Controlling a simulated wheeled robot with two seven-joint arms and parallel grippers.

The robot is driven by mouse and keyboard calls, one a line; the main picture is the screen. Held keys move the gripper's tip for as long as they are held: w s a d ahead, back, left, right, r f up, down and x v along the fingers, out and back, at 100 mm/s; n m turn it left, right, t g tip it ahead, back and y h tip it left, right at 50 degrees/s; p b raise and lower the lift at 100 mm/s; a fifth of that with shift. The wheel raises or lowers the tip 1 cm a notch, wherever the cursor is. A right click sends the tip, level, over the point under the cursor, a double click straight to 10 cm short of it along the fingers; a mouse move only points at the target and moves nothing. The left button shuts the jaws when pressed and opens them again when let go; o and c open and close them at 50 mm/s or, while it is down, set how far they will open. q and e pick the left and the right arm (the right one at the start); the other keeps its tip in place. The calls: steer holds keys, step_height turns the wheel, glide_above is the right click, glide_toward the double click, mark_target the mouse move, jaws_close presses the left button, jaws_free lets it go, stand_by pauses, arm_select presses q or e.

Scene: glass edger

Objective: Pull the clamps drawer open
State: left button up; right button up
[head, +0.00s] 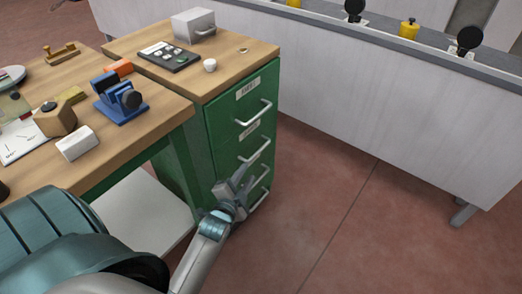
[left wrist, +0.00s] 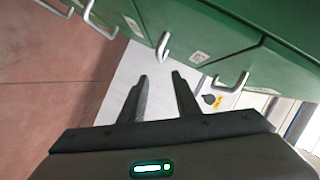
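The green drawer cabinet (head: 205,140) stands under the right end of the wooden bench, with several drawers stacked on its front. Each drawer front has a pale bar handle and a small label; the label words are too small to read surely, so I cannot tell which is the clamps drawer. All drawers look shut. My left gripper (head: 242,178) is in front of the lower drawers, partly covering them. In the left wrist view its two fingers (left wrist: 160,76) are apart and empty, pointing towards a bar handle (left wrist: 162,46), which sits just beyond the tips. My right gripper is out of view.
The bench top (head: 140,150) carries a blue vise-like tool (head: 121,100), a dark keypad (head: 168,56), a grey box (head: 194,25) and a white cup (head: 210,65). A long pale counter (head: 350,90) runs along the right. The red floor (head: 330,220) before the drawers is clear.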

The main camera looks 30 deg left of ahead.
mark_target(259, 152)
arm_select(q)
steer(key=b+x, duration=0.1)
steer(key=x, duration=1.4)
steer(key=shift+w+f, duration=0.15)
steer(key=shift+w, duration=0.15)
steer(key=shift+w+a, duration=0.15)
steer(key=shift+w, duration=0.25)
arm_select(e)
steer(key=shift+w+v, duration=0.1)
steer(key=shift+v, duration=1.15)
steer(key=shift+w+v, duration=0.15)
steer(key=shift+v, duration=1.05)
arm_select(q)
steer(key=shift+c, duration=0.6)
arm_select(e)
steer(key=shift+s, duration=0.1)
arm_select(q)
jaws_close()
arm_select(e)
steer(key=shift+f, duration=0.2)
